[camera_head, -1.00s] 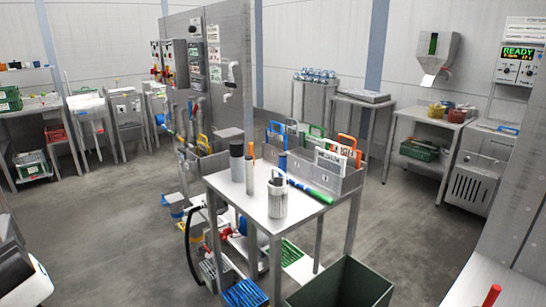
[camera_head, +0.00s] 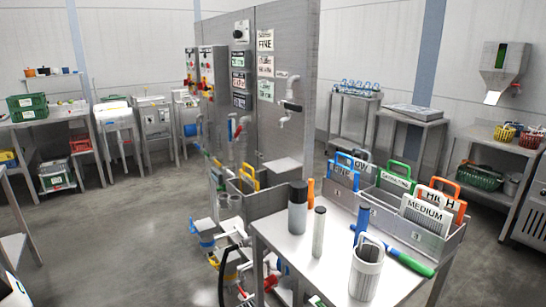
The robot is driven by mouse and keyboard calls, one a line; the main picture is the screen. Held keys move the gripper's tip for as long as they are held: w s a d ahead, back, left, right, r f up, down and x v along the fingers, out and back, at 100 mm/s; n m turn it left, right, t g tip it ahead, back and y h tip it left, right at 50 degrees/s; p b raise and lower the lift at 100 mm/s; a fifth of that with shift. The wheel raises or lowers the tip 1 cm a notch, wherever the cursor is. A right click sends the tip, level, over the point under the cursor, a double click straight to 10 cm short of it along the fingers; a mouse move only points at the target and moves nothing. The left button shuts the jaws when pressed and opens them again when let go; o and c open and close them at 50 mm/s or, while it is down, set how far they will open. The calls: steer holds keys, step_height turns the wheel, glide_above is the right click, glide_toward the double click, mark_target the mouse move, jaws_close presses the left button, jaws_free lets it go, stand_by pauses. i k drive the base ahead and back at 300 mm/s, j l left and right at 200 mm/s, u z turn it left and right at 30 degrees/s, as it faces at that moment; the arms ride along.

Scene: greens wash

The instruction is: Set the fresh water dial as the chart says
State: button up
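The grey upright partition (camera_head: 300,80) stands in the middle of the view. Near its top is a small white box with a round black dial (camera_head: 242,30); its setting and label are too small to read, so I cannot tell whether it is the fresh water dial. Below it are several dark-framed displays (camera_head: 238,82). Beside them hang paper cards, one reading what looks like "FINE" (camera_head: 265,40); I cannot tell which is the chart. Grey control boxes with red and yellow parts (camera_head: 207,66) sit on the partition's left part. My gripper is not in view.
A steel table (camera_head: 290,245) stands in front, with bottles, a white canister (camera_head: 367,270) and a rack of labelled cards (camera_head: 440,245). Pipes and valves (camera_head: 205,235) crowd the partition's foot. Open floor (camera_head: 120,225) lies to the left. Side tables (camera_head: 420,115) line the back wall.

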mark_target(237, 34)
steer(key=i+j+u, duration=0.1)
steer(key=i+u, duration=0.15)
steer(key=i, duration=0.6)
steer(key=i+j, duration=0.25)
steer(key=i, duration=0.15)
steer(key=i+j+u, duration=0.15)
steer(key=i, duration=0.25)
steer(key=j, duration=0.1)
